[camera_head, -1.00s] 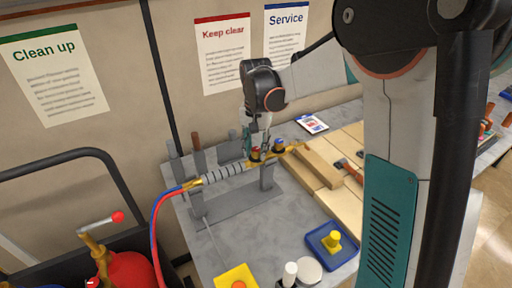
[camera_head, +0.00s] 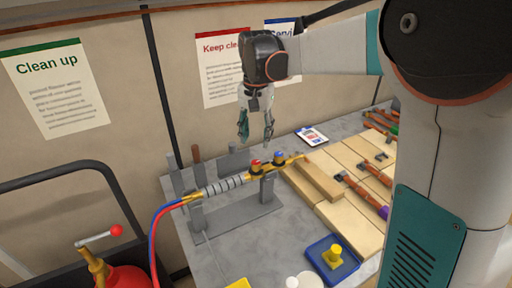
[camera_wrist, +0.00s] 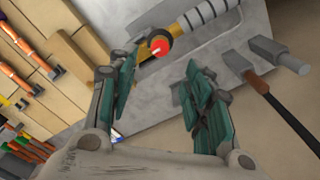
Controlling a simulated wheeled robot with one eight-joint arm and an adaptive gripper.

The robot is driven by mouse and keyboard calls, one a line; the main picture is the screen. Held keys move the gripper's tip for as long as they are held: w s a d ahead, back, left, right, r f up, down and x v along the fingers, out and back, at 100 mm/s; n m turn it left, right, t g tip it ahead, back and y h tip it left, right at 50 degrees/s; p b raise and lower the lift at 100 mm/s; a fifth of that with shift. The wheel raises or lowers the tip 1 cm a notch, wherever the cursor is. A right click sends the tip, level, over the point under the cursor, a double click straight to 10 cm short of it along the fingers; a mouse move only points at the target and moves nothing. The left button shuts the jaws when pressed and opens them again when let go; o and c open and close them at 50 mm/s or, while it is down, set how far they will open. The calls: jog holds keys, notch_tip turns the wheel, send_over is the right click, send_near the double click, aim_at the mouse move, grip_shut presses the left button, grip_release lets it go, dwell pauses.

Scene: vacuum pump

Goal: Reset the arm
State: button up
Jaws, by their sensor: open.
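My gripper (camera_head: 256,132) is open and empty in the head view, pointing down above the grey bench. It hangs above and behind the brass pipe assembly, which has a ribbed grey section (camera_head: 222,186), a red valve knob (camera_head: 256,165) and a blue valve knob (camera_head: 279,156). In the wrist view, the two teal fingers of my gripper (camera_wrist: 153,95) are spread apart with nothing between them. The red knob (camera_wrist: 159,46) shows beyond the fingertips there. The blue knob cannot be made out in the wrist view.
A grey stand (camera_head: 235,217) carries the pipe, with red and blue hoses (camera_head: 155,232) at its left. Wooden boards (camera_head: 345,205) with tools lie to the right. A blue tray (camera_head: 345,270) holds a yellow part. A wall with posters (camera_head: 62,85) stands behind the bench.

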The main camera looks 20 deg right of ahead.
jog(key=shift+r, duration=0.95)
jog(key=s+f+n+t+b, duration=0.3)
jog(key=s+f+b, duration=0.1)
jog(key=s, duration=0.8)
jog(key=s+f+n+t+b, duration=0.4)
jog(key=s+f, duration=0.3)
jog(key=s, duration=0.5)
jog(key=shift+s, duration=0.3)
jog(key=shift+f, duration=0.1)
dwell(0.4)
